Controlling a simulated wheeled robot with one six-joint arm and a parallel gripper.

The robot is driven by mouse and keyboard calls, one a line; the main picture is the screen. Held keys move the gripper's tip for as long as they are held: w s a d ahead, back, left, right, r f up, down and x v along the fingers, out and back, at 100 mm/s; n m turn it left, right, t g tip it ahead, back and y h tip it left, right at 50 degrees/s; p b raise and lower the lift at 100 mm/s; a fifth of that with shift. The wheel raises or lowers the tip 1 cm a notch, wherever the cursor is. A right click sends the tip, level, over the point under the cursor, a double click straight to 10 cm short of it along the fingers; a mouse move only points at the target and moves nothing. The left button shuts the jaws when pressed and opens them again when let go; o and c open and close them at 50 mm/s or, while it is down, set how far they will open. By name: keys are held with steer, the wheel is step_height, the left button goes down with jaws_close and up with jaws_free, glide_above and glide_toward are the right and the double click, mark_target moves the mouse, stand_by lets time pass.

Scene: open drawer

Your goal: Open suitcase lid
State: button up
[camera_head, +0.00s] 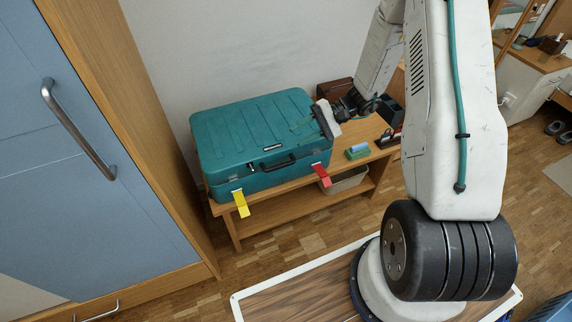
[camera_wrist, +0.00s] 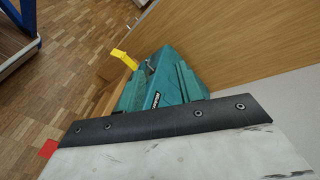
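The teal suitcase (camera_head: 235,125) lies on a wooden bench with its lid down. It also shows in the wrist view (camera_wrist: 172,82), partly hidden by my gripper. Its dark handle (camera_head: 277,163) is on the front face. A yellow latch tab (camera_head: 241,204) sticks out at the front left and also shows in the wrist view (camera_wrist: 124,58). A red latch tab (camera_head: 322,176) sticks out at the front right; a red patch shows in the wrist view (camera_wrist: 48,148). My gripper (camera_head: 322,119) is at the lid's right side. Its finger opening and any contact are unclear.
The wooden bench (camera_head: 280,209) has a lower shelf with a pale basket (camera_head: 346,181). A green-and-blue item (camera_head: 357,151) and dark boxes stand right of the suitcase. A blue cabinet with a wooden side (camera_head: 135,130) stands close on the left. A wall is behind.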

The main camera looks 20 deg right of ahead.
mark_target(291, 163)
steer(key=d+f+m+t, duration=0.1)
steer(key=f, duration=0.3)
steer(key=d+f+m+t, duration=0.1)
steer(key=f+t, duration=0.1)
steer(key=f, duration=0.3)
steer(key=d+f+m+t+y, duration=0.1)
steer(key=f+m, duration=0.1)
steer(key=f, duration=0.3)
steer(key=shift+w+f+t, duration=0.2)
steer(key=shift+w+t, duration=0.05)
steer(key=shift+t, duration=0.05)
steer(key=x, duration=0.7)
steer(key=shift+w+a+f, duration=0.1)
steer(key=shift+a+f, duration=0.05)
steer(key=shift+a, duration=0.1)
jaws_close()
